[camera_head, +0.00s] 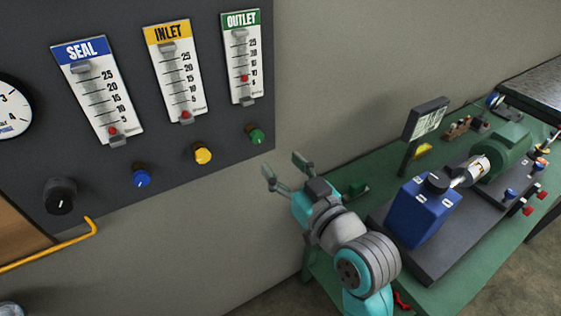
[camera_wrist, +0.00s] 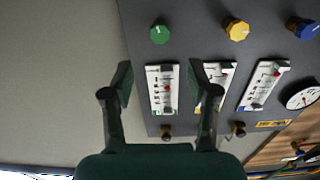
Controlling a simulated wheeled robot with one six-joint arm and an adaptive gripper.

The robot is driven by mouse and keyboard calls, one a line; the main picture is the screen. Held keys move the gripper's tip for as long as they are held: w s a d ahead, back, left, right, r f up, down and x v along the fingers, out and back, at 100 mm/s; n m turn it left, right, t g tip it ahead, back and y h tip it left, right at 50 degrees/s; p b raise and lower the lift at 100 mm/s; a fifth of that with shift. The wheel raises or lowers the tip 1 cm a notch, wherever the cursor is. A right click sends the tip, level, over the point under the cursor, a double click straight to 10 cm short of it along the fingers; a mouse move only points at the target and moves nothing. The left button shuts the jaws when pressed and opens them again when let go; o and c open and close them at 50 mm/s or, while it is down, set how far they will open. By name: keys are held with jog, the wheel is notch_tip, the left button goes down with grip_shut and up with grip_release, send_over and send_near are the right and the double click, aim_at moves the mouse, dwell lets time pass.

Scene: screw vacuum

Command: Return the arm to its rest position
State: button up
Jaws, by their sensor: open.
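My gripper (camera_head: 285,172) is open and empty in the head view, raised in front of the wall just right of the dark panel's lower right corner. The wrist view shows its two fingers (camera_wrist: 160,85) spread apart with nothing between them. Behind them, apart, are the panel's flow meters and knobs. My arm bends up from the lower middle of the head view. Its base is hidden below the picture edge.
The dark panel (camera_head: 215,140) carries SEAL, INLET and OUTLET meters with blue (camera_head: 141,177), yellow (camera_head: 202,154) and green (camera_head: 257,135) knobs. A green bench (camera_head: 465,270) with a blue pump box (camera_head: 415,212) stands right of my arm. Bare wall (camera_head: 340,60) lies behind.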

jog(key=shift+f, duration=0.1)
dwell(0.3)
jog(key=s+d+f+m+h, duration=0.3)
jog(key=s+d+f, duration=0.45)
jog(key=f, duration=0.25)
jog(key=s+d+f+m+h, duration=0.2)
jog(key=s+d+f+h, duration=0.3)
jog(key=s+f, duration=0.4)
jog(key=s+d+f+h, duration=0.1)
jog(key=s+d+f, duration=0.1)
jog(key=s, duration=0.9)
jog(key=s+d+f+m+h, duration=0.1)
jog(key=s+d, duration=0.4)
jog(key=s, duration=0.7)
jog(key=shift+s+d+f+m, duration=0.2)
jog(key=shift+d+f+m, duration=0.1)
jog(key=shift+f, duration=0.2)
